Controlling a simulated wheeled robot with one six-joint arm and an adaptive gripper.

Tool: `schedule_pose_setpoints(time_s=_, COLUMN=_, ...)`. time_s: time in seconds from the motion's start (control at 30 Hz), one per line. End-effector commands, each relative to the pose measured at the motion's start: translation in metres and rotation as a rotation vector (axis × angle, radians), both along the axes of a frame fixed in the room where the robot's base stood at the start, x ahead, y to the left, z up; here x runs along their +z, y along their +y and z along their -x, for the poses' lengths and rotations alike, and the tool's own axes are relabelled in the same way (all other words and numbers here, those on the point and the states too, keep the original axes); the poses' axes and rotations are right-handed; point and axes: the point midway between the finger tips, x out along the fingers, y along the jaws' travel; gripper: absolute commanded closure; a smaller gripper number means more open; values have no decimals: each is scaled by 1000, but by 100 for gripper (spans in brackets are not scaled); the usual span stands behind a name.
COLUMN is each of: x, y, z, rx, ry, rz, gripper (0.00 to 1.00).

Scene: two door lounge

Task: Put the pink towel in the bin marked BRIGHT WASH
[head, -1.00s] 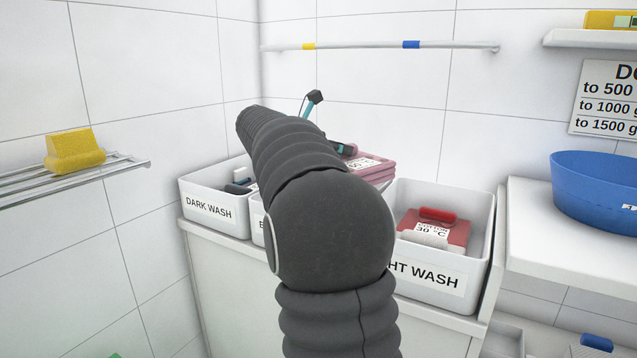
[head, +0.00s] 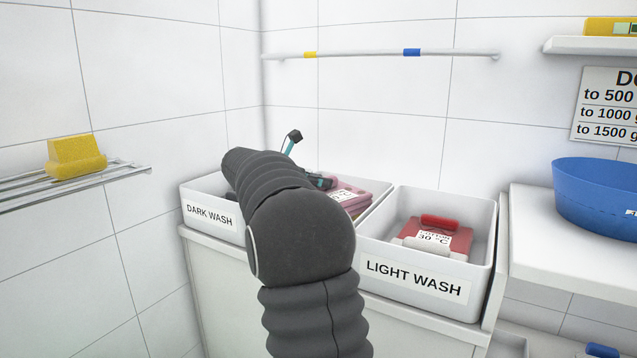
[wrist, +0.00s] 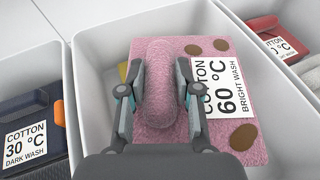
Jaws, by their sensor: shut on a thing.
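The pink towel (wrist: 178,121) has brown spots and a white label (wrist: 223,85) reading COTTON 60 °C BRIGHT WASH. My gripper (wrist: 160,96) is shut on its raised pink roll in the wrist view. The towel is over or in the middle white bin (wrist: 92,80), between its walls; I cannot tell if it touches the bottom. In the head view the towel (head: 352,192) shows at the middle bin, partly behind my arm. The middle bin's own marking is hidden by my arm.
The DARK WASH bin (head: 190,196) stands left with dark cloth (wrist: 32,117). The LIGHT WASH bin (head: 415,278) stands right with red cloth (head: 446,239) in it. A yellow thing (wrist: 123,71) shows inside the middle bin. A blue basin (head: 600,195) is at far right.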

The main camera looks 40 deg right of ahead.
Motion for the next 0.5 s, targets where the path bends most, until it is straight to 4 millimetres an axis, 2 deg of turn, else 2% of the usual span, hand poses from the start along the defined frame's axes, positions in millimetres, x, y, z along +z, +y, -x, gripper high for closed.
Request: schedule_pose_setpoints(time_s=0.5, x=-10, y=0, z=0, rx=-1, ry=0, rz=0, gripper=100)
